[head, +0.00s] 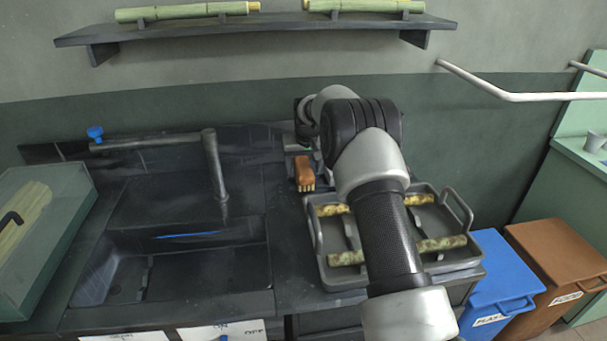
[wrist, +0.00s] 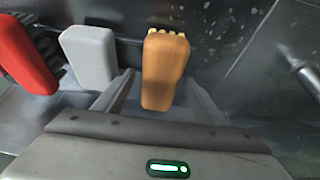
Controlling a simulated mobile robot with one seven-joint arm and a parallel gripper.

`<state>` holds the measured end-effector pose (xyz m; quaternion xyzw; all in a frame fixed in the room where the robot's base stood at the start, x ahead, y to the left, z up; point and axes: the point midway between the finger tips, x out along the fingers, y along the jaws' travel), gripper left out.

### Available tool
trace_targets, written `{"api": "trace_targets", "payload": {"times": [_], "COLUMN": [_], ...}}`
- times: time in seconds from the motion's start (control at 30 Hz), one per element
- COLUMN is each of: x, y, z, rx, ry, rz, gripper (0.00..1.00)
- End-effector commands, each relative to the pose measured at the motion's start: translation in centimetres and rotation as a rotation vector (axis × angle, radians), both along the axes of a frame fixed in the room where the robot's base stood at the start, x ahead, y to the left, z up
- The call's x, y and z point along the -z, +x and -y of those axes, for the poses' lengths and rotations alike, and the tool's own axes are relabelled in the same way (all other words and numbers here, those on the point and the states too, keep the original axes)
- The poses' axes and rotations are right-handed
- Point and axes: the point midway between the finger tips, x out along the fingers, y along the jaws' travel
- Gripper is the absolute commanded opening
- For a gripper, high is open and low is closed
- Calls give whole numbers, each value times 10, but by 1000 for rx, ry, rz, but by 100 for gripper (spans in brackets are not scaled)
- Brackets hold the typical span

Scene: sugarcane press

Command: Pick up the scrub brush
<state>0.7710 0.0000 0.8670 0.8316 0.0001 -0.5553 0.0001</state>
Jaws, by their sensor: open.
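The scrub brush (head: 304,171) has an orange-brown body and pale bristles. In the head view it is on the dark counter between the sink and the grey tray. In the wrist view the brush (wrist: 164,72) is just in front of my gripper (wrist: 160,88), between the lines of the two spread fingers. My gripper is open and holds nothing. The left finger looks close to the brush's side, but I cannot tell whether they touch. In the head view my arm hides the gripper.
A grey block (wrist: 89,55) and a red brush-like thing (wrist: 26,55) with dark bristles are left of the brush. The grey tray (head: 462,253) holds sugarcane pieces (head: 441,244). A tap (head: 214,165) stands over the sink (head: 200,275). A shelf (head: 260,27) is above.

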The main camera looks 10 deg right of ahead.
Motion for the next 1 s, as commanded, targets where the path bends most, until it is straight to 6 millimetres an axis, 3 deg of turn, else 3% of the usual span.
{"api": "trace_targets", "payload": {"times": [0.73, 1.0], "x": [5, 5], "y": [0, 0], "z": [0, 0], "rx": [0, 0], "ry": [0, 0], "rz": [0, -1], "gripper": [64, 18]}}
